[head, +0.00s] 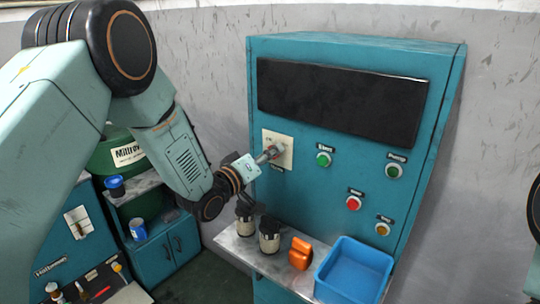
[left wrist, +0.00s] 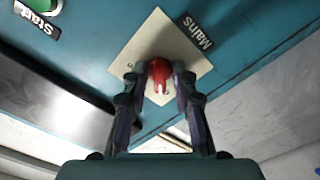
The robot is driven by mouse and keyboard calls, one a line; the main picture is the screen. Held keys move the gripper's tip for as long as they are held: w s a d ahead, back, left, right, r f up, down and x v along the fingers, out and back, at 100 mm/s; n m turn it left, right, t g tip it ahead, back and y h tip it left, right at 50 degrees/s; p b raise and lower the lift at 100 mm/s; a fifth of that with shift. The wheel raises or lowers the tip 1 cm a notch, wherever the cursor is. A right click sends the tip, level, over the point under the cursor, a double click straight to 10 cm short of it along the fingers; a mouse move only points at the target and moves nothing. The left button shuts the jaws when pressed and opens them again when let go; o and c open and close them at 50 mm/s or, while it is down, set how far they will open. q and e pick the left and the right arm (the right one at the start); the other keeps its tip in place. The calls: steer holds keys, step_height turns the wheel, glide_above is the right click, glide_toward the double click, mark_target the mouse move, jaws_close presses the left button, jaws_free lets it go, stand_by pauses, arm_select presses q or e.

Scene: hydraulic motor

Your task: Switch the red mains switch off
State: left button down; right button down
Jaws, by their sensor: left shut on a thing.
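The red mains switch (left wrist: 160,76) sits on a cream plate (left wrist: 178,42) on the teal cabinet. A label reading "Mains" (left wrist: 195,31) is beside the plate in the left wrist view. My left gripper (left wrist: 160,72) has its two fingers on either side of the red knob and is shut on it. In the head view the left gripper (head: 272,152) reaches the cream plate (head: 284,142) at the cabinet's left side and covers most of the switch. My right gripper does not show.
The cabinet (head: 330,150) has a dark panel (head: 340,98) and several coloured buttons, one red (head: 353,203). On the shelf below stand two dark-and-cream cylinders (head: 269,236), an orange object (head: 300,253) and a blue bin (head: 353,268).

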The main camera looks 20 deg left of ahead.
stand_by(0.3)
arm_select(q)
steer(key=c, duration=1.4)
jaws_free()
steer(key=shift+s+a, duration=0.1)
steer(key=shift+s, duration=0.1)
steer(key=v, duration=1.2)
steer(key=shift+r, duration=0.1)
